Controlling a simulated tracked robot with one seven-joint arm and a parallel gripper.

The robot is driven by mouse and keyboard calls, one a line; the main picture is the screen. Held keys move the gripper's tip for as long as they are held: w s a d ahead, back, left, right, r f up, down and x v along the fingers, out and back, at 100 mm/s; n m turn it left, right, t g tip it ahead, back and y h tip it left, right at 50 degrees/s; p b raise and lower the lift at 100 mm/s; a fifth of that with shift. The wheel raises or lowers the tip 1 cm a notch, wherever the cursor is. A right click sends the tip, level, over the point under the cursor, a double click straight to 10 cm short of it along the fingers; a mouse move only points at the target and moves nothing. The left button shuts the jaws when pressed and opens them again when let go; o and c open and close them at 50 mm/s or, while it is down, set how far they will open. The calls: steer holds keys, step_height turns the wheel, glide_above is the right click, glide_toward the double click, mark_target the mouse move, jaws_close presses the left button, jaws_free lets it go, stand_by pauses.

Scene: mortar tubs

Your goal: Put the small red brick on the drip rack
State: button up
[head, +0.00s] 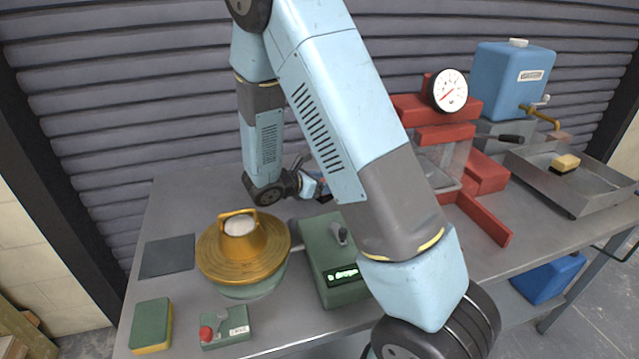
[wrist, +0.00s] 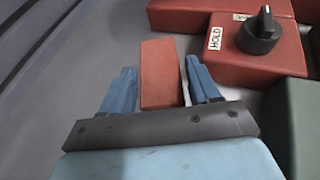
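A small red brick (wrist: 160,74) lies in the middle of the wrist view, its near end hidden behind my gripper's palm. My gripper (wrist: 166,84) has its two blue fingers on either side of the brick. A thin gap of grey surface shows beside the right finger, and the left finger is very close to the brick. In the head view my gripper (head: 318,186) is low over the back of the table, mostly covered by my arm. I cannot clearly pick out a drip rack; a shallow steel tray (head: 590,190) stands at the right under a tap.
In the wrist view, a red box with a black knob (wrist: 262,34) marked HOLD is close to the right finger. A brass-topped tub (head: 215,262), a green lever box (head: 325,240) and a red gauge machine (head: 490,172) crowd the table. A dark mat (head: 168,256) is bare.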

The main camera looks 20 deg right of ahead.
steer(key=shift+o, duration=1.3)
